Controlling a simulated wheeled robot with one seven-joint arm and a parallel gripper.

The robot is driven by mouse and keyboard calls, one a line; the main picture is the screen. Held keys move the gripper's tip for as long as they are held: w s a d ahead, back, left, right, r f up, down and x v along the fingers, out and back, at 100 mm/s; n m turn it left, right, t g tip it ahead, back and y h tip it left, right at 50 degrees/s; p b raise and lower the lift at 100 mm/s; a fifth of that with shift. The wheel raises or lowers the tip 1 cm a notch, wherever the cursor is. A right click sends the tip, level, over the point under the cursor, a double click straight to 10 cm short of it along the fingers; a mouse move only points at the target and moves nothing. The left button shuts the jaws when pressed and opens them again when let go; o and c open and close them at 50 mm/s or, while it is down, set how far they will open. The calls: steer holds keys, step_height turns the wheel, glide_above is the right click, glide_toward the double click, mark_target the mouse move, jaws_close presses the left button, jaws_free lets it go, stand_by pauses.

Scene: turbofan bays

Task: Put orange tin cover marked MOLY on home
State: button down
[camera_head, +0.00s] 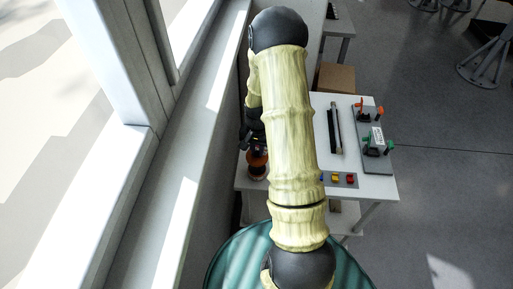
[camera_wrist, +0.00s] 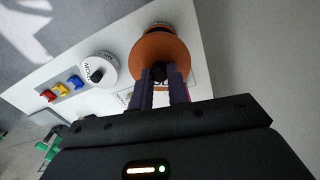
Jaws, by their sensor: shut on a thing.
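The orange tin cover (camera_wrist: 160,55) is a round disc with a black knob, close ahead of the wrist camera. My gripper (camera_wrist: 159,76) is shut on that knob. In the head view my gripper (camera_head: 254,138) is by the window side of the white table, mostly hidden by my arm. An orange round thing (camera_head: 258,158) shows just under it. I cannot read MOLY on the cover.
A white round tin (camera_wrist: 99,69) with a black knob and lettering stands beside the cover. Blue, yellow and red blocks (camera_wrist: 61,89) lie beyond it. The white table (camera_head: 383,186) also holds a dark long tool (camera_head: 335,128) and a grey fixture board (camera_head: 372,155). The window wall is close on the left.

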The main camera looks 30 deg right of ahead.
mark_target(257, 158)
steer(key=shift+f+b, duration=2.05)
steer(key=shift+f, duration=0.9)
steer(key=shift+f+b, duration=0.7)
steer(key=shift+f, duration=0.25)
steer(key=c, duration=0.9)
jaws_free()
steer(key=shift+r+p, duration=2.5)
steer(key=shift+r, duration=1.05)
